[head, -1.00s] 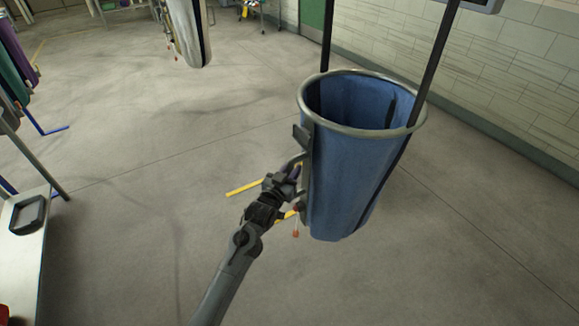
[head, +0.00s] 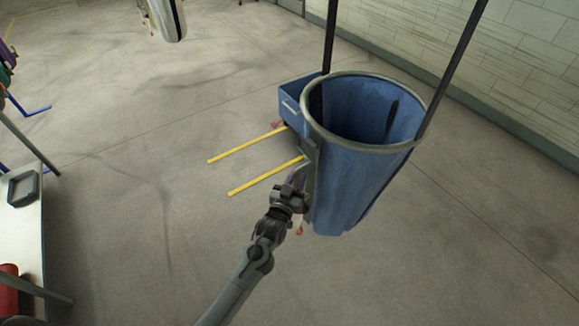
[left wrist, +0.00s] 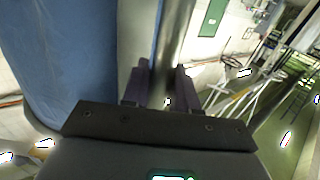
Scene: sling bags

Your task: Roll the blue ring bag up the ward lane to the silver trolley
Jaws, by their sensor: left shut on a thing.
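The blue ring bag (head: 345,190) hangs upright from a grey metal ring, right of centre in the head view, with two dark uprights rising beside it. Its blue side also fills the left of the left wrist view (left wrist: 65,60). My left gripper (head: 298,190) is at the bag's near left side, shut on a grey handle there. In the left wrist view my gripper's fingers (left wrist: 158,88) close around a silver bar (left wrist: 178,40). The exact grip is partly hidden. I cannot pick out the silver trolley for certain. My right gripper is not in view.
A blue box (head: 293,98) stands close behind the bag, with yellow bars (head: 245,146) low over the floor beside it. A bench with a dark tray (head: 25,187) is at left. A tiled wall (head: 500,80) runs along the right. Floor at left centre is open.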

